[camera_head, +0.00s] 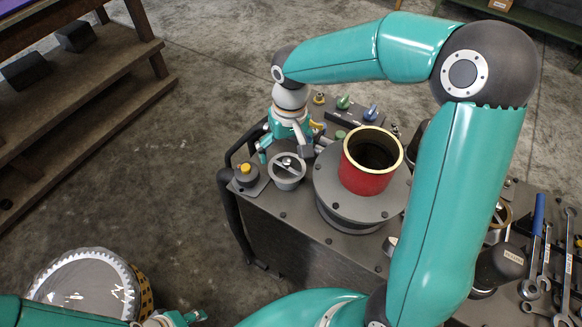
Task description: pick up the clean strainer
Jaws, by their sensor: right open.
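My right gripper (284,148) comes down at the machine's far left corner, fingers apart and pointing down. Just below it is a round grey cup-like part with a crossbar (287,181), perhaps the strainer, but I cannot tell for sure. No object shows clearly between the fingers, and I cannot tell whether they touch the cup. My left gripper (182,318) shows only in part at the bottom edge, and its fingers are unclear.
A red cylinder with a brass rim (367,180) stands on a round grey housing (335,200). Wrenches (543,250) lie at right. A large toothed ring (90,275) is at bottom left. Wooden steps (95,90) stand upper left.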

